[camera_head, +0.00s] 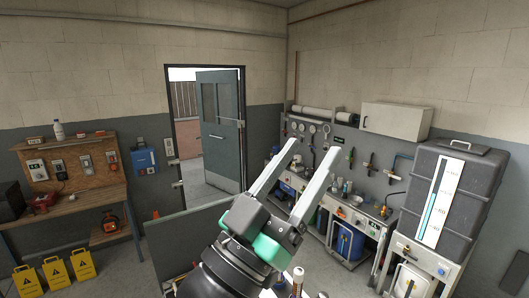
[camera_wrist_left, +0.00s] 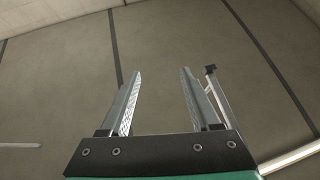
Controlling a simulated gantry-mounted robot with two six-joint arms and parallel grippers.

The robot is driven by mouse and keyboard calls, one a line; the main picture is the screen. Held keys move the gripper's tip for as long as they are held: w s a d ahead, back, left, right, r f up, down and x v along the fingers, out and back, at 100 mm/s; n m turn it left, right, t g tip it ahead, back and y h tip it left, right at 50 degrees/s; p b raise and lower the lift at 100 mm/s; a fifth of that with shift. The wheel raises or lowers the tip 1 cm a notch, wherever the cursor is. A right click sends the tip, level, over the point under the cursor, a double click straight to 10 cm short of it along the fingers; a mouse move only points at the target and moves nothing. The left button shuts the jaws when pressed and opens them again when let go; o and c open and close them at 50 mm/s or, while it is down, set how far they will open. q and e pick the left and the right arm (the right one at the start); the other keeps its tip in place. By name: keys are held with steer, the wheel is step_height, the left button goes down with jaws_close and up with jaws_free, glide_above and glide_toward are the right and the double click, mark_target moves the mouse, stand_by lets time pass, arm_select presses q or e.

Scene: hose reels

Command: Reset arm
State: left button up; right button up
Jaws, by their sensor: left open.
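My left gripper (camera_head: 306,165) is raised in the middle of the head view, with its two long grey fingers pointing up and to the right. The fingers are apart with nothing between them. In the left wrist view the left gripper (camera_wrist_left: 158,72) is also open and empty, with a plain grey-brown surface beyond the fingertips. It touches nothing that I can see. My right gripper is in neither view.
A wooden workbench (camera_head: 75,205) stands at the left, with yellow warning signs (camera_head: 54,272) on the floor before it. A door (camera_head: 221,130) stands open at the back. A counter with tools and a large dark tank (camera_head: 475,195) line the right wall.

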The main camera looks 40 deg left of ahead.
arm_select(q)
steer(key=s+r+t+h, duration=0.1)
steer(key=s+r, duration=0.3)
steer(key=s, duration=0.4)
steer(key=shift+s+d+m+t, duration=0.2)
steer(key=shift+d+m+t, duration=0.2)
steer(key=shift+t, duration=0.3)
steer(key=shift+a, duration=0.1)
